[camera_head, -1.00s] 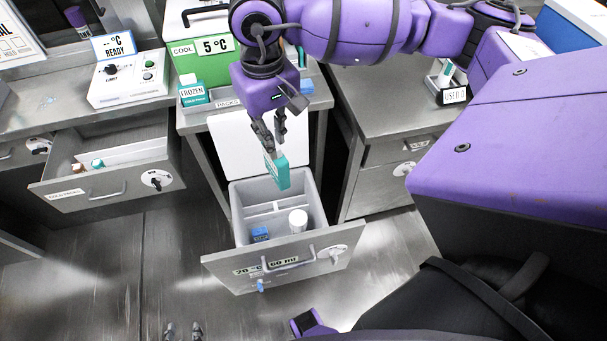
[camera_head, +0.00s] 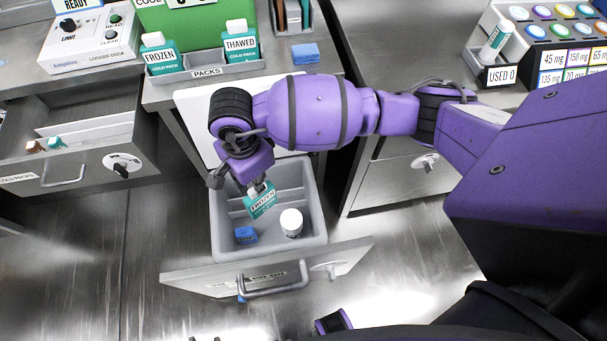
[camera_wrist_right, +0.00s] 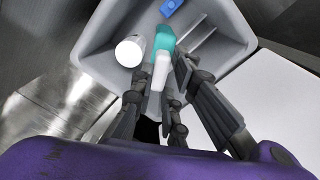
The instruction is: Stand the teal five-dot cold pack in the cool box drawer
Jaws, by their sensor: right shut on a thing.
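The teal cold pack (camera_head: 262,202) hangs upright, slightly tilted, inside the grey bin of the open cool box drawer (camera_head: 218,236). Its label reads FROZEN; I cannot make out dots. My right gripper (camera_head: 257,188) is shut on its white top end. In the right wrist view the pack (camera_wrist_right: 163,42) sits between my fingers (camera_wrist_right: 160,88), beside a white-capped bottle (camera_wrist_right: 130,51). I cannot tell whether the pack touches the bin floor. Of my left gripper (camera_head: 204,338), only two small fingertips show at the bottom edge, apart, with nothing between them.
In the bin, the white-capped bottle (camera_head: 291,222) and a blue block (camera_head: 245,235) stand near the front. A divider (camera_wrist_right: 197,44) crosses the bin. Two teal packs, FROZEN (camera_head: 161,56) and THAWED (camera_head: 241,46), stand in the PACKS tray (camera_head: 206,72) above. Another drawer (camera_head: 85,165) is open at left.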

